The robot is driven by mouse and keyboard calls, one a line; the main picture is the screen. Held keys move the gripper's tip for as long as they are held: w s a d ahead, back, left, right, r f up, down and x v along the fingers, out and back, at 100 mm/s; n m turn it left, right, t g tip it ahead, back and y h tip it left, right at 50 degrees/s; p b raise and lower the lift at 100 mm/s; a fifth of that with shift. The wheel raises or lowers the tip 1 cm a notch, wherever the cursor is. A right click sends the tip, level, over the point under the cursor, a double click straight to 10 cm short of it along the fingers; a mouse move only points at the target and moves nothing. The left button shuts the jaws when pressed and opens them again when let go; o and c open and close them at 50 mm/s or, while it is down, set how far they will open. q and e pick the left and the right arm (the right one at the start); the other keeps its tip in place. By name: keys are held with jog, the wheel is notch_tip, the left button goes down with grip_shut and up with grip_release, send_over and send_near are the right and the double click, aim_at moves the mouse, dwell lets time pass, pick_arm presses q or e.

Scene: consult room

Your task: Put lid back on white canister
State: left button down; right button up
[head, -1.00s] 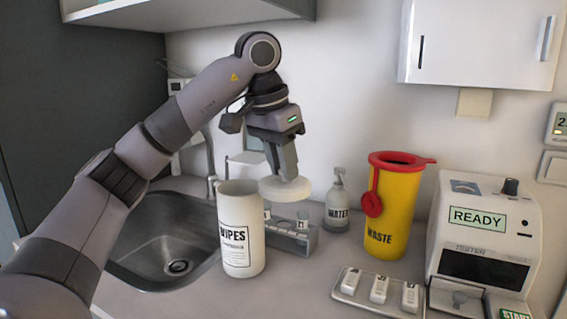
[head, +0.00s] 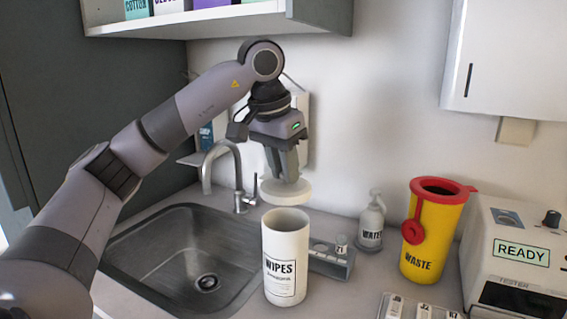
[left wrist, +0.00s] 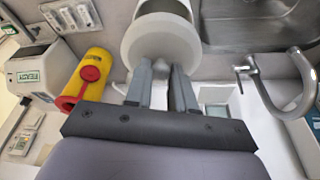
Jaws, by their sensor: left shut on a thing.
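The white canister (head: 286,262), labelled WIPES, stands upright and open on the counter just right of the sink. The round white lid (head: 286,191) is held level by my left gripper (head: 285,176), which is shut on it. In the head view the lid appears above and slightly behind the canister's open top, apart from it. In the left wrist view the lid (left wrist: 160,45) hides part of the canister (left wrist: 163,8), and the fingers of my left gripper (left wrist: 160,78) close on the lid's knob. My right gripper is not in view.
A sink (head: 185,255) with a tap (head: 225,170) lies left of the canister. A grey tube rack (head: 330,262), a water bottle (head: 371,222) and a yellow waste bin (head: 432,235) stand to the right. A tester (head: 515,260) and a tray of small packs (head: 415,308) are farther right.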

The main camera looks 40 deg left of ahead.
aim_at(281, 186)
pick_arm(q)
jog(key=shift+f+b, duration=0.55)
jog(key=shift+f, duration=1.9)
jog(key=shift+f+b, duration=0.45)
jog(key=shift+f, duration=0.3)
jog(key=shift+p, duration=0.35)
jog(key=shift+f, duration=0.15)
dwell(0.5)
jog(key=shift+c, duration=2)
grip_release()
